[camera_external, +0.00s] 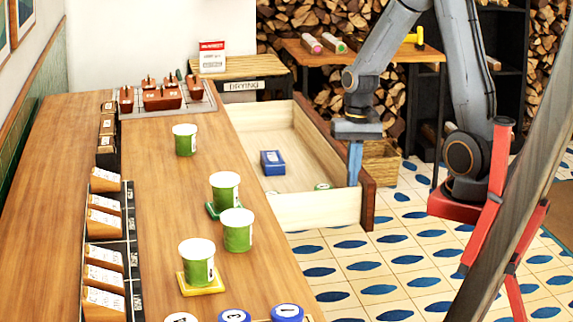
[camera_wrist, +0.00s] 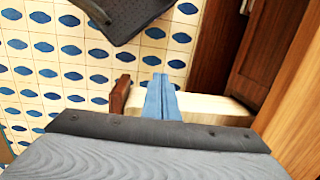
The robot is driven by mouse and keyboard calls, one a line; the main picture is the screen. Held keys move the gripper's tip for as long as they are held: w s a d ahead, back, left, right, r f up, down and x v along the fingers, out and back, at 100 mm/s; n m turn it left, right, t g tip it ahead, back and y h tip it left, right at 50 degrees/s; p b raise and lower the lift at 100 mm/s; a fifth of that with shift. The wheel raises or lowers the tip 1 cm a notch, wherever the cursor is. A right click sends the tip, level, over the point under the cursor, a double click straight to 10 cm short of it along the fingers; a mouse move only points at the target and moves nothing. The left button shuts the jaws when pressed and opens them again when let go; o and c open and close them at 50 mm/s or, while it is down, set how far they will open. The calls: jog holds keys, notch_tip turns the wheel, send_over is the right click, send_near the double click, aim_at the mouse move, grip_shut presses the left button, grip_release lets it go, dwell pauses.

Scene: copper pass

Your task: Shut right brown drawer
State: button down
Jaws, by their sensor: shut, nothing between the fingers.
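The brown drawer (camera_external: 369,192) is pulled out from the counter in the external view. It has a reddish-brown front and pale wood walls. A blue box (camera_external: 272,167) and a partly hidden green item (camera_external: 322,187) lie inside. My gripper (camera_external: 354,178) points down with its blue fingers shut and empty, near the drawer's front-end corner. In the wrist view the shut fingers (camera_wrist: 162,80) overlap the drawer's pale wall (camera_wrist: 215,109), just beside the brown front (camera_wrist: 119,96). I cannot tell whether they touch the drawer.
The wooden counter (camera_external: 165,210) holds several green cups, labelled blocks and a tray of copper-coloured pots (camera_external: 165,98). A red stand (camera_external: 500,190) and a grey slanted post (camera_external: 525,165) are at right. Patterned tile floor (camera_external: 410,250) lies open before the drawer. A dark seat (camera_wrist: 125,14) shows in the wrist view.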

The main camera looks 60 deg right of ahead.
aim_at(363, 177)
jog(key=d+m, duration=0.2)
jog(key=d, duration=0.1)
jog(key=w+d+m, duration=0.1)
jog(key=d+m, duration=0.2)
jog(key=d, duration=0.1)
jog(key=w+d+m+y+p, duration=0.1)
jog(key=d+m, duration=0.2)
jog(key=d, duration=0.1)
jog(key=shift+w+d+t, duration=0.1)
jog(key=shift+w+t, duration=0.05)
jog(key=shift+t, duration=0.25)
jog(key=s+d+m+t+p, duration=0.1)
jog(key=s+d+m+t, duration=0.1)
jog(key=d+m, duration=1)
jog(key=w+a+f+n+p, duration=0.1)
jog(key=w+f, duration=0.4)
jog(key=f, duration=0.5)
jog(key=shift+w+a+n+y+p, duration=0.35)
jog(key=shift+a+n+y+p, duration=0.05)
jog(key=shift+a+p, duration=0.2)
jog(key=shift+f, duration=0.1)
